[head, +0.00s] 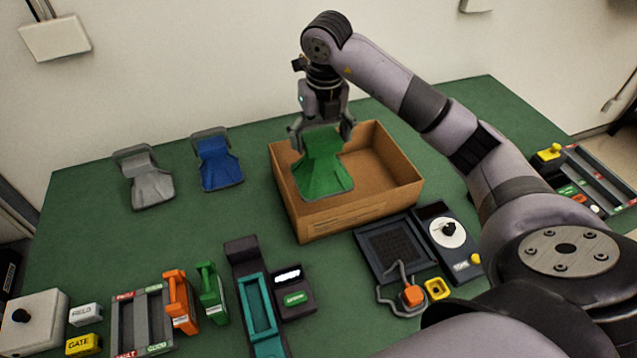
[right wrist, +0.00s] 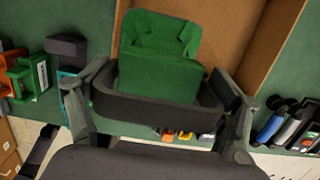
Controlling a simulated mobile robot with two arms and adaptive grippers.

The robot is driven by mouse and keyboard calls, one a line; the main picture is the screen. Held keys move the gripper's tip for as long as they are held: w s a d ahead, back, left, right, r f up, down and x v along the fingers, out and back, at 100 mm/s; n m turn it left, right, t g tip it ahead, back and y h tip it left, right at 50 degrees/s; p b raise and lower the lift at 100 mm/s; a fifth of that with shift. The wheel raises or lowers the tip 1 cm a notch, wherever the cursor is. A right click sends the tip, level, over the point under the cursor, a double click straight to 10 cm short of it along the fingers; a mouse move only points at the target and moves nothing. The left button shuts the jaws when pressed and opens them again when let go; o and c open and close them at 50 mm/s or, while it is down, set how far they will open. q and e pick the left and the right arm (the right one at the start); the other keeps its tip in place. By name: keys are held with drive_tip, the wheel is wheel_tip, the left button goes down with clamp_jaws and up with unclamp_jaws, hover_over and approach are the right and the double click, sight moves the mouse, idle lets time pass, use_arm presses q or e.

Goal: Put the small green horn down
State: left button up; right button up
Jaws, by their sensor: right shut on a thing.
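The small green horn (head: 322,163) hangs in my right gripper (head: 322,130), in front of and above the open cardboard box (head: 395,207) in the head view. My right gripper is shut on the horn, with its fingers on either side of the horn's upper end. In the right wrist view the green horn (right wrist: 160,60) sits between the fingers (right wrist: 165,105), with a dark band across its near end. The cardboard box (right wrist: 262,45) shows behind it. The horn hides part of the box's left side. My left gripper is not in view.
A blue horn (head: 217,162) and a grey horn (head: 146,178) stand on the green table left of the box. Orange and green handsets (head: 210,290), a teal cradle (head: 258,305), a dark dial panel (head: 447,240) and a rack (head: 143,320) line the front.

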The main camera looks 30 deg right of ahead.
sight(320, 158)
wheel_tip(320, 158, down, 7)
drive_tip(key=shift+w+r+p, duration=0.1)
drive_tip(key=shift+p, duration=0.7)
wheel_tip(320, 158, down, 3)
drive_tip(key=shift+w, duration=0.1)
drive_tip(key=shift+f+p, duration=0.35)
drive_tip(key=shift+f, duration=0.05)
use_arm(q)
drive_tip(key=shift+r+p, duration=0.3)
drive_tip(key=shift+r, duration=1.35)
use_arm(e)
drive_tip(key=shift+f, duration=1.9)
drive_tip(key=o, duration=1.8)
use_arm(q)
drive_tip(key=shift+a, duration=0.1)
use_arm(e)
drive_tip(key=shift+o, duration=0.2)
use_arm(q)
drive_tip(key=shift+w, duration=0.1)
